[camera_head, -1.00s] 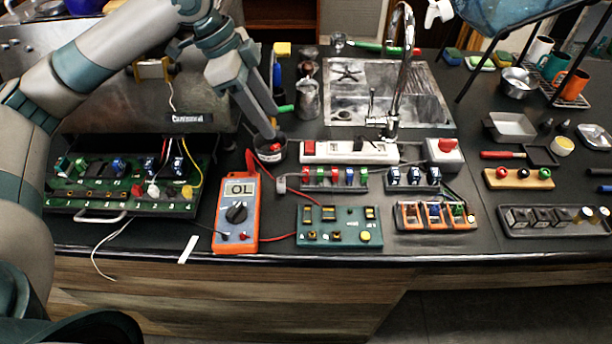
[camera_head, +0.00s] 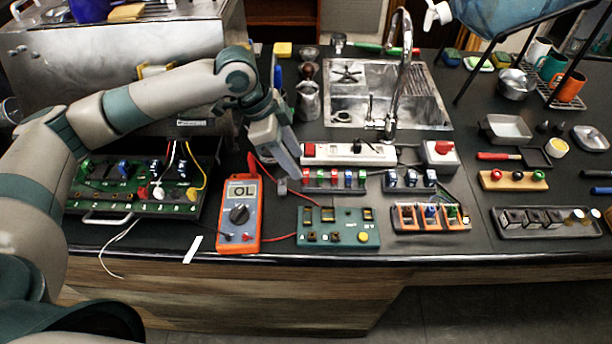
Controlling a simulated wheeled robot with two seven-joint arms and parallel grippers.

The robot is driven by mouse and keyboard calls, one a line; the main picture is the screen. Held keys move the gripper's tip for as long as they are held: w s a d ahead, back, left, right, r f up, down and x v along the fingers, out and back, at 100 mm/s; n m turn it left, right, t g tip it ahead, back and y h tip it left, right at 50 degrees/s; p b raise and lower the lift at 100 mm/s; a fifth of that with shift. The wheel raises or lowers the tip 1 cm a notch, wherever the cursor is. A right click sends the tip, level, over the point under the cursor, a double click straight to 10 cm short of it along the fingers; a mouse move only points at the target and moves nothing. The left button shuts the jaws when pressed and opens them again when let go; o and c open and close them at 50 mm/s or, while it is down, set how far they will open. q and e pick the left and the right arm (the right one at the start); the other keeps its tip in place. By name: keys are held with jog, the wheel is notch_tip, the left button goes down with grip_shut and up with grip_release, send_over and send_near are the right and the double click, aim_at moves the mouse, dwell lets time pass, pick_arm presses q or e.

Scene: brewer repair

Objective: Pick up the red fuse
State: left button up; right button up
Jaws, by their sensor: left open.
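A small grey rack (camera_head: 330,188) holds a row of small coloured fuses, with red, blue and green ones. A red fuse (camera_head: 334,177) stands upright in this rack, near its left-middle part. My left gripper (camera_head: 292,172) is open and hangs just left of the rack's left end, tilted with its fingers pointing down and right. Nothing shows between its fingers. It is apart from the red fuse as far as I can see. My right gripper is not in view.
An orange multimeter (camera_head: 240,212) lies left of the rack, with red leads. A green board (camera_head: 338,240) lies in front of the rack, and a white power strip (camera_head: 375,153) behind it. The open circuit tray (camera_head: 112,205) is at left.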

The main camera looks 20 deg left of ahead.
aim_at(306, 173)
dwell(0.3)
pick_arm(q)
jog(key=p+x, duration=0.1)
jog(key=x, duration=0.2)
jog(key=p+x, duration=0.1)
jog(key=shift+w+d+f+p, duration=0.15)
jog(key=shift+w+p, duration=0.15)
jog(key=shift+w, duration=0.1)
jog(key=shift+f, duration=0.35)
grip_shut()
